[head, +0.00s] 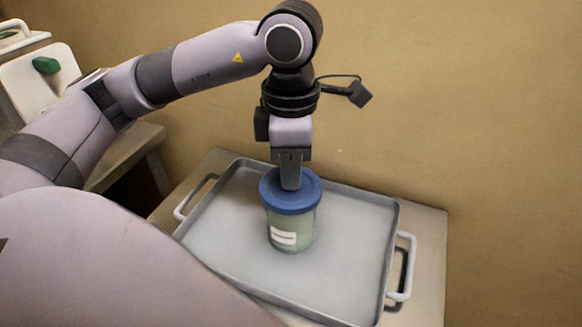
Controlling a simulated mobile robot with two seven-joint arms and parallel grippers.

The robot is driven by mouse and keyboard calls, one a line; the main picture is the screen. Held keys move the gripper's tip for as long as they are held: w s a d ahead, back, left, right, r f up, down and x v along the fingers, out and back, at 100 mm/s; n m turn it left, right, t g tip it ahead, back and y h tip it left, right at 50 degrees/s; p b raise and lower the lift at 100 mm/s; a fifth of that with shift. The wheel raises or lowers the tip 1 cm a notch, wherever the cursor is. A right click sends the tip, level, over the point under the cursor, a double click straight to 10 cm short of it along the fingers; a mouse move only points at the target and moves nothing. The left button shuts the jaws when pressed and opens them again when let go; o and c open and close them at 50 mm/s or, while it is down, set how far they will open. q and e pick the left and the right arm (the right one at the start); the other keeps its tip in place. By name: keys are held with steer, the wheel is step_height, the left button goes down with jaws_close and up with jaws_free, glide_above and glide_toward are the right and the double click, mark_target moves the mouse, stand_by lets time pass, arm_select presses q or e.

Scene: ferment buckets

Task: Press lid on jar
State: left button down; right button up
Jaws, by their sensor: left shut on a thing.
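A greenish, see-through jar (290,229) with a white label stands upright on a grey tray. A round blue lid (300,200) sits on top of the jar and looks level. My left gripper (290,184) points straight down over the middle of the lid, its fingers close together. The fingertips meet the lid's top. Whatever the fingers hold there is small or hidden, and I cannot see if the lid's rim is fully seated. My right gripper is not in view.
The grey tray (349,236) has raised rims and a handle at each side, and is otherwise empty. It rests on a small table (428,262) against a tan wall. At the far left is a white container (38,85) with a green part.

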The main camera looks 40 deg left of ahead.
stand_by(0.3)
arm_select(q)
steer(key=c, duration=0.7)
jaws_free()
steer(key=shift+r, duration=0.1)
steer(key=shift+r+p, duration=2.3)
steer(key=shift+r, duration=1.1)
jaws_close()
steer(key=shift+f, duration=0.15)
